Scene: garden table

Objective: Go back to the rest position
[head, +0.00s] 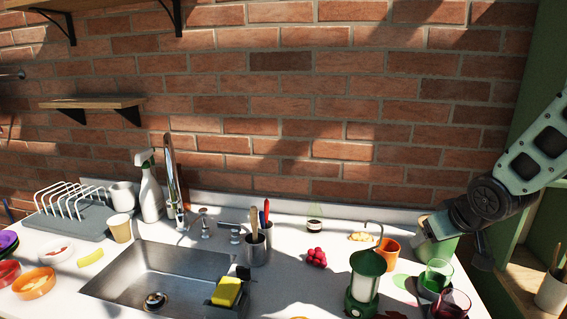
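My gripper (455,243) is at the right side of the counter, on the end of my arm, which reaches in from the right edge. One dark finger hangs down at the right and the other is near a green canister (436,248). The fingers look spread, with a gap between the right finger and the canister. I see nothing held between them. Whether the left finger touches the canister, I cannot tell.
A green lantern (364,283), an orange cup (388,251), a green glass (436,276) and a red glass (452,303) crowd the counter nearby. The sink (160,275) is left of centre. A green shelf unit (528,200) stands close at right.

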